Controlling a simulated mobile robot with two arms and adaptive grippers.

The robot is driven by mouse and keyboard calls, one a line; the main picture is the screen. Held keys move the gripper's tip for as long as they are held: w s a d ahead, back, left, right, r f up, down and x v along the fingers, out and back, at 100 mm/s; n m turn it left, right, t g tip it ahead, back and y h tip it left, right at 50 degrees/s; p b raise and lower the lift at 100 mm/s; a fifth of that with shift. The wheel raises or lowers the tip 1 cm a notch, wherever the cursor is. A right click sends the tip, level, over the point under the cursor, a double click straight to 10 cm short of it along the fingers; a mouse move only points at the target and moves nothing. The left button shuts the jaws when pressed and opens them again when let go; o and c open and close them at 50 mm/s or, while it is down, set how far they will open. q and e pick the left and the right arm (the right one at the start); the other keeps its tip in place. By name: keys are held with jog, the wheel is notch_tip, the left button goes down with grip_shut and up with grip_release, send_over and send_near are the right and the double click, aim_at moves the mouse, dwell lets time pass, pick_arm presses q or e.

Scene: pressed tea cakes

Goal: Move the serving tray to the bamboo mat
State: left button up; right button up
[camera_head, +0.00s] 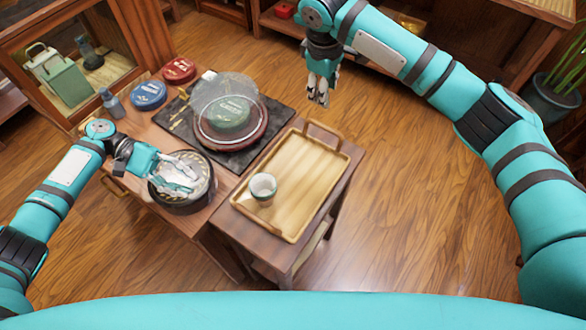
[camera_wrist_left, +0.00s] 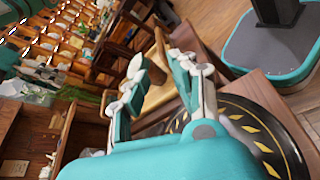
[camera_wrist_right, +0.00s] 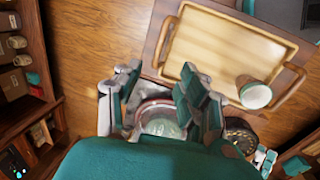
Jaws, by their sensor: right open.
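The serving tray (camera_head: 313,170) is a light wooden rectangle with raised rims and end handles. It lies on a low wooden side table, and a white-green cup (camera_head: 263,187) stands on it. The tray (camera_wrist_right: 215,50) and cup (camera_wrist_right: 254,94) also show in the right wrist view. My right gripper (camera_head: 318,97) is open and empty, above the floor beyond the tray's far handle. My left gripper (camera_head: 185,180) is open, above a black round vessel left of the tray. I cannot identify the bamboo mat; a tan slatted surface (camera_head: 553,7) at the top right may be it.
A dark slate (camera_head: 219,160) bears a green cake under a clear dome (camera_head: 235,97). Blue (camera_head: 149,95) and red (camera_head: 179,69) tea cakes and a bottle (camera_head: 112,103) stand left. A glass cabinet (camera_head: 75,70) is behind. Open floor (camera_head: 410,200) lies right of the tray.

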aim_at(246, 213)
pick_arm(q)
jog(key=shift+s+r, duration=0.2)
jog(key=shift+s, duration=0.1)
jog(key=shift+w+d+f, duration=0.1)
jog(key=shift+d+f, duration=0.05)
jog(key=shift+f, duration=0.05)
jog(key=x, duration=1.7)
jog(key=shift+r, duration=0.2)
pick_arm(e)
jog(key=f, duration=0.5)
jog(key=w+d+f, duration=0.1)
jog(key=f, duration=0.5)
jog(key=w+d+f, duration=0.1)
jog(key=f, duration=0.4)
jog(key=shift+w+f, duration=0.25)
jog(key=shift+f, duration=0.15)
pick_arm(q)
jog(key=shift+c, duration=0.3)
pick_arm(e)
jog(key=shift+c, duration=0.3)
pick_arm(q)
jog(key=c, duration=0.5)
pick_arm(e)
jog(key=c, duration=0.5)
pick_arm(q)
grip_shut()
pick_arm(e)
grip_shut()
jog(key=shift+r, duration=0.1)
